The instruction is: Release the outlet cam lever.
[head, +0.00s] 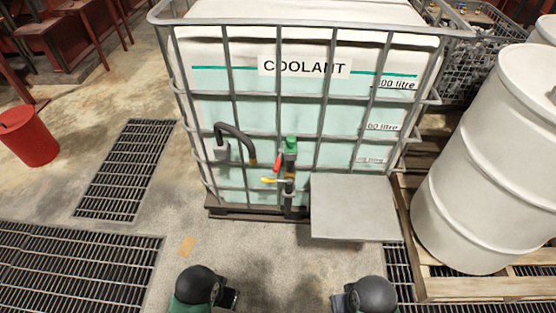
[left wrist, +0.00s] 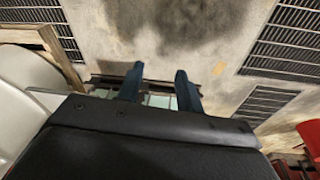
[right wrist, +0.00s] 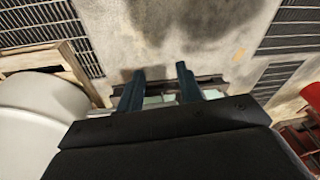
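The coolant tank (head: 262,110) is a white and pale-green container in a grey cage. Its outlet (head: 289,186) is low on the front face, under a green-topped part (head: 291,144). A short red lever (head: 277,161) sits left of the outlet, and a small yellow lever (head: 268,180) points left below it. I cannot tell for sure which is the cam lever. My left gripper (left wrist: 160,88) and right gripper (right wrist: 158,88) are open and empty, fingers apart. In the head view both arms are at the bottom edge, well short of the tank.
A dark curved hose (head: 236,136) hangs on the cage left of the outlet. A grey platform (head: 354,207) juts out right of it. A white drum (head: 492,165) stands on a wooden pallet at right. A red bucket (head: 28,136) is at left. Floor before the outlet is clear.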

